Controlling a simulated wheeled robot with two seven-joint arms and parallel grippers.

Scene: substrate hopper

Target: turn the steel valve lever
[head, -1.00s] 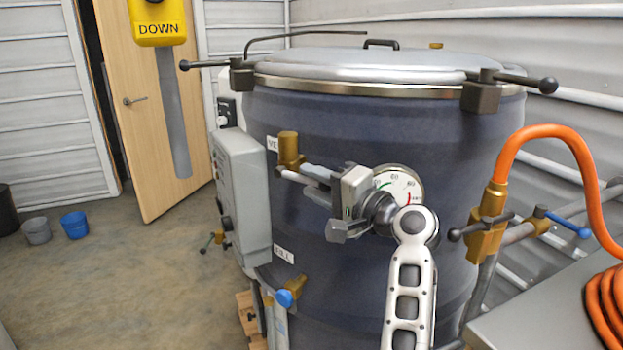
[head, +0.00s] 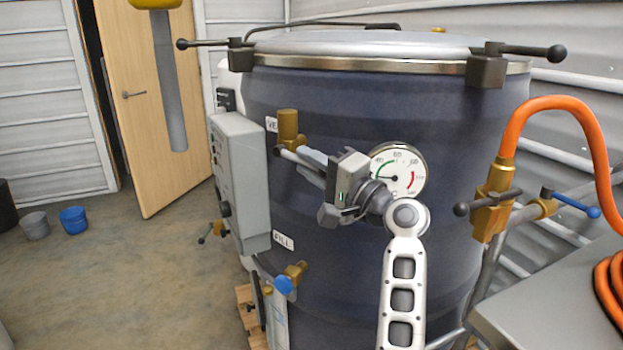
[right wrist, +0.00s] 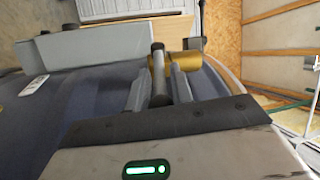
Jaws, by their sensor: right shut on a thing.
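The steel valve lever (head: 285,153) sticks out from a brass valve (head: 288,125) high on the dark blue drum, beside a partly hidden label. My right gripper (head: 312,162) is shut on the lever, with its arm coming up from below right. In the right wrist view the lever (right wrist: 158,75) is a grey bar between the two fingers, with the brass valve (right wrist: 187,62) just beyond it. The fingers hide part of the lever in the head view. My left gripper is not in view.
A round gauge (head: 398,165) sits close behind my right wrist. A grey control box (head: 240,180) is left of the valve. A blue-handled brass valve (head: 284,284) is lower down. An orange hose (head: 545,103) and a steel table (head: 560,300) are at the right.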

